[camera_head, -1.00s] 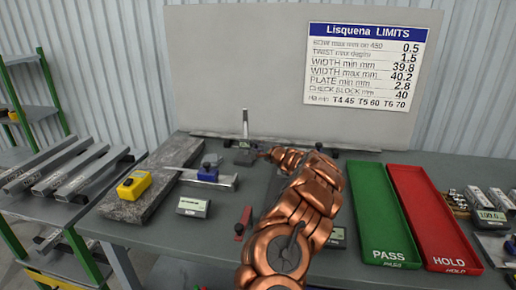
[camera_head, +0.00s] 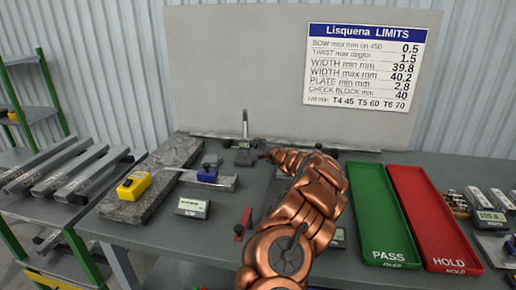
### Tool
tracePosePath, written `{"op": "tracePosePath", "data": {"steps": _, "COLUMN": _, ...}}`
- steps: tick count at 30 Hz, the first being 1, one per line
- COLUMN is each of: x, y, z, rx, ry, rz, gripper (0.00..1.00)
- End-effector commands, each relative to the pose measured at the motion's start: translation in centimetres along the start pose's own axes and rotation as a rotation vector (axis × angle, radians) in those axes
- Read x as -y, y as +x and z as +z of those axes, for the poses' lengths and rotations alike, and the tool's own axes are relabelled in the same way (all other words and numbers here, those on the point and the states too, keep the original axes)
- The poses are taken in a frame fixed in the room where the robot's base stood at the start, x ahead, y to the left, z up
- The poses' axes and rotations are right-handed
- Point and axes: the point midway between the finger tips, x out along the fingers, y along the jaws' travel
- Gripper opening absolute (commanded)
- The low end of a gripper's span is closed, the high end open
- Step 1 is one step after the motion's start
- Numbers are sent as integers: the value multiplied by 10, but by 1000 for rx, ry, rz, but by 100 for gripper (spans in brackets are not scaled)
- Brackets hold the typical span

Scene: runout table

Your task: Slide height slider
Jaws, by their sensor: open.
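A small upright metal post (camera_head: 245,124) stands on a dark base (camera_head: 243,144) at the back middle of the table and looks like a height gauge. Its slider is too small to make out. My copper arm reaches from the front middle toward the back of the table. My gripper (camera_head: 264,156) is at the arm's far end, just right of and in front of the gauge base. It is small and partly hidden by my wrist, and no object shows in it. I cannot tell whether it touches the gauge.
A blue block on a metal bar (camera_head: 228,183) and a yellow device (camera_head: 133,186) on a grey slab (camera_head: 122,209) are at left. A small display (camera_head: 193,208) and a red-handled tool (camera_head: 243,224) lie in front. Green PASS (camera_head: 381,215) and red HOLD (camera_head: 432,215) trays are at right.

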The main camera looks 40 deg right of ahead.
Motion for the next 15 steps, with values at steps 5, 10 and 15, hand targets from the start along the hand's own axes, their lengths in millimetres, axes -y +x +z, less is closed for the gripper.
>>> {"op": "tracePosePath", "data": {"steps": 5, "x": 1, "y": -17, "z": 0, "rx": 0, "ry": 3, "rz": -4, "gripper": 47}}
{"op": "tracePosePath", "data": {"steps": 10, "x": 2, "y": -36, "z": 0, "rx": 0, "ry": 3, "rz": -5, "gripper": 47}}
{"op": "tracePosePath", "data": {"steps": 15, "x": 2, "y": -55, "z": -1, "rx": -1, "ry": 4, "rz": -5, "gripper": 47}}
